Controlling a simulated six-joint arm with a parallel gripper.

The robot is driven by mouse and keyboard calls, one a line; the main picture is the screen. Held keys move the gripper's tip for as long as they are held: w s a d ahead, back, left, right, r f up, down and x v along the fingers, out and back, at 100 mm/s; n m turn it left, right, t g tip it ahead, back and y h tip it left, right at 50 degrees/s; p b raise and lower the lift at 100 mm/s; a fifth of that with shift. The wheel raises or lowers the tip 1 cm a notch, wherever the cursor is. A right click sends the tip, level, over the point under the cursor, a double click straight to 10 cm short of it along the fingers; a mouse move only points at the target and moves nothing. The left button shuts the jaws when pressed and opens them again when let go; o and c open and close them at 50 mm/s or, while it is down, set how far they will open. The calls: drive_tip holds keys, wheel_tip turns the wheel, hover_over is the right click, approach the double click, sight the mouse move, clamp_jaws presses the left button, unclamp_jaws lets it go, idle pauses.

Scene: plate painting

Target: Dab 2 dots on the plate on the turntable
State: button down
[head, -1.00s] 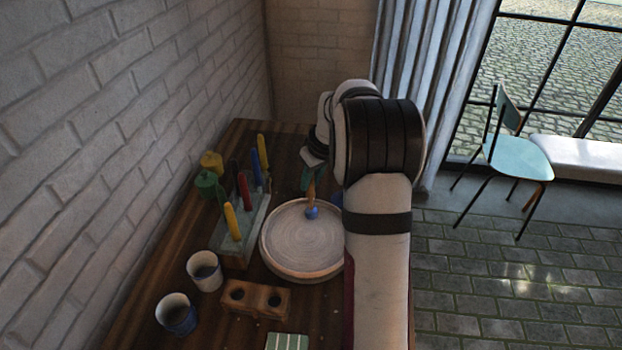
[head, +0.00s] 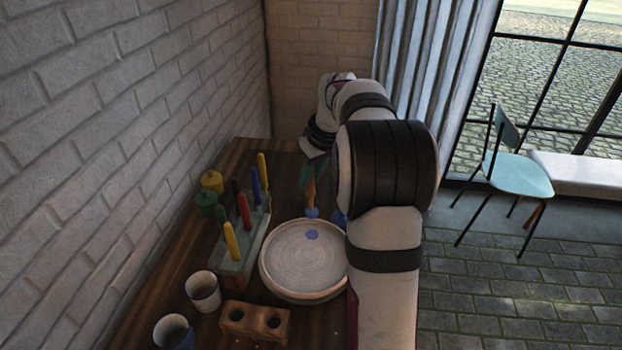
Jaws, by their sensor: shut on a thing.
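The pale round plate (head: 300,268) lies on the turntable, whose body is mostly hidden beneath it. One blue dot (head: 312,234) shows on the plate's far part. My gripper (head: 314,172) is shut on a brush (head: 311,191) with a wooden handle and a blue tip pointing down. The tip appears above the plate's far edge, apart from the dot. My arm hides the plate's right edge and may hide more.
A rack (head: 236,266) with several coloured upright tools stands left of the plate. Green (head: 206,200) and yellow (head: 212,181) pots stand behind it. Two cups (head: 203,291) and a wooden block with holes (head: 254,320) are in front. A blue thing (head: 338,217) is partly hidden by my arm.

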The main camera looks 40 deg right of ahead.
idle(0.5)
drive_tip(key=s+a, duration=0.9)
drive_tip(key=a, duration=0.1)
wheel_tip(320, 180, down, 6)
drive_tip(key=shift+s+d, duration=0.2)
drive_tip(key=shift+s, duration=0.05)
drive_tip(key=shift+f, duration=0.6)
idle(1.4)
wheel_tip(320, 180, up, 7)
idle(0.5)
drive_tip(key=shift+w, duration=0.1)
